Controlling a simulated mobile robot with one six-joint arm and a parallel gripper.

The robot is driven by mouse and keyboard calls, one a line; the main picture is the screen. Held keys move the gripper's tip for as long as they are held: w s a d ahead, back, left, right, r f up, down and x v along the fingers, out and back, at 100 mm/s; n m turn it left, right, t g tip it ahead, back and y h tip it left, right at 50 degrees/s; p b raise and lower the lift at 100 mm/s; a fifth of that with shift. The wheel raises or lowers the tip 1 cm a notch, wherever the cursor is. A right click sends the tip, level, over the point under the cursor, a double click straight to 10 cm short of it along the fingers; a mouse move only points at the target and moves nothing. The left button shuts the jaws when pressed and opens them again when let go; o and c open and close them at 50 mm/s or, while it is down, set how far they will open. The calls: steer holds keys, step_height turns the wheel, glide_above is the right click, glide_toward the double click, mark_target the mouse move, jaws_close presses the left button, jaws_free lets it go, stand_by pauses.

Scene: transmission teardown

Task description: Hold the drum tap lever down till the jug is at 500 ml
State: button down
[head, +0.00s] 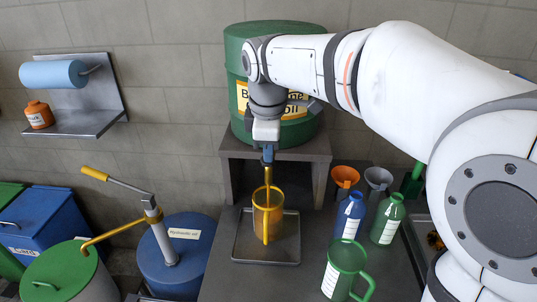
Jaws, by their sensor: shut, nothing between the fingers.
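The green drum (240,60) lies behind my arm on a raised grey stand, its yellow label partly covered by my wrist. My gripper (268,155) is shut and points down in front of the drum. It is at the drum's tap, whose lever is hidden behind the fingers, so I cannot tell how far down the lever is. An amber jug (275,222) stands upright below my gripper on a dark tray (250,258). A narrow golden strip runs down from the fingertips to the jug; I cannot tell oil from handle. The jug's level marks are not readable.
A blue bottle (348,217), a green bottle (387,220) and a green jug (344,272) stand right of the tray. An orange funnel (345,177) and a grey funnel (378,180) stand behind them. A blue drum (185,255) with a hand pump is at left.

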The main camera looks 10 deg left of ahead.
steer(key=shift+s+f+t+b, duration=0.15)
steer(key=shift+f+t+b, duration=0.15)
steer(key=shift+f+b, duration=0.35)
steer(key=shift+r+p, duration=0.3)
stand_by(2.9)
steer(key=shift+r, duration=0.15)
steer(key=shift+r+p, duration=0.7)
steer(key=shift+p, duration=0.05)
steer(key=shift+r, duration=0.25)
steer(key=w+p+v, duration=0.3)
steer(key=v, duration=1)
steer(key=shift+s+r, duration=0.3)
steer(key=shift+r, duration=0.05)
